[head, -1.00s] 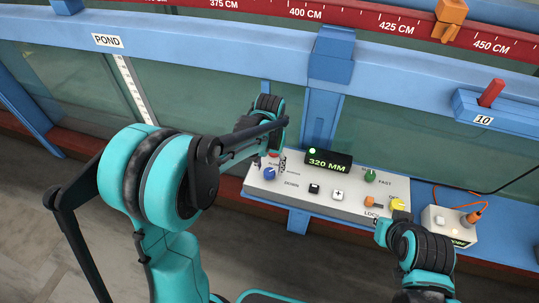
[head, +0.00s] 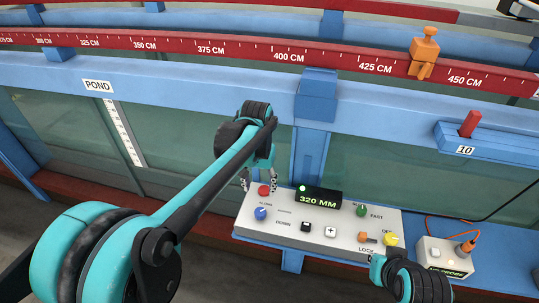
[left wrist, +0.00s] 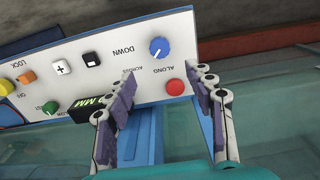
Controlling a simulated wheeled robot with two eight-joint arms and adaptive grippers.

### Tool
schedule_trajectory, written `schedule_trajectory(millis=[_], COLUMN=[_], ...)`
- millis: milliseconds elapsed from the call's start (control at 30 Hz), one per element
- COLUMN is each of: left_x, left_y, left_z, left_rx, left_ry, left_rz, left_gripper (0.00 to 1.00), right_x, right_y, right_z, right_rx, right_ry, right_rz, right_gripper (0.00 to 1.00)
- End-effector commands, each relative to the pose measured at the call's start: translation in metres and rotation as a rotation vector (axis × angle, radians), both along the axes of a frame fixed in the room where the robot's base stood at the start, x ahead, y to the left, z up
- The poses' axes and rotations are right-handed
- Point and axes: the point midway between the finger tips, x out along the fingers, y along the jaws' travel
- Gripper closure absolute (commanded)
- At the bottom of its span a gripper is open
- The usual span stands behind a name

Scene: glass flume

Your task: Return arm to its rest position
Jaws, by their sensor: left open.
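My left arm comes in from the left in the head view. Its gripper (head: 259,182) hangs at the left end of the white control panel (head: 290,228), around or just above the red button (head: 264,190). In the left wrist view the gripper (left wrist: 165,105) is open, its two fingers apart with nothing between them. The red button (left wrist: 175,87) and the blue knob (left wrist: 159,47) show beyond the fingertips. Part of my right arm shows at the lower right of the head view; its fingers are not clearly visible.
A display (head: 318,197) reads 320 MM. The panel also has a green knob (head: 361,210), an orange lock switch (head: 368,238) and a yellow knob (head: 391,239). A probe box (head: 443,255) stands to the right. The blue flume rail (head: 200,95) runs behind.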

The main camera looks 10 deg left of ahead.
Motion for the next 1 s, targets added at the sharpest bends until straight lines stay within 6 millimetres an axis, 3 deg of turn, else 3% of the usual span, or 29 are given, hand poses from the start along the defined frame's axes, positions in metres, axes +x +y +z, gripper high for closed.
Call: schedule_trajectory(millis=[267,467,700,833,1000], left_x=[-0.012,-0.058,-0.118,-0.141,-0.156], left_y=[0.003,0.012,0.023,0.026,0.029], left_z=[0.001,-0.002,-0.027,-0.045,-0.061], left_rx=[-0.002,-0.009,-0.014,-0.013,-0.011], left_ry=[-0.036,-0.193,-0.421,-0.523,-0.602], left_rz=[0.003,0.012,0.025,0.029,0.033], left_gripper=[0.46,0.46,0.46,0.46,0.46], right_x=[0.000,0.000,0.000,0.000,0.000], right_y=[0.000,0.000,0.000,0.000,0.000], right_z=[-0.005,-0.022,-0.042,-0.051,-0.056], right_rx=[0.000,0.000,0.000,0.000,0.000], right_ry=[0.000,0.000,0.000,0.000,0.000], right_rz=[0.000,0.000,0.000,0.000,0.000], right_gripper=[1.00,1.00,1.00,1.00,1.00])
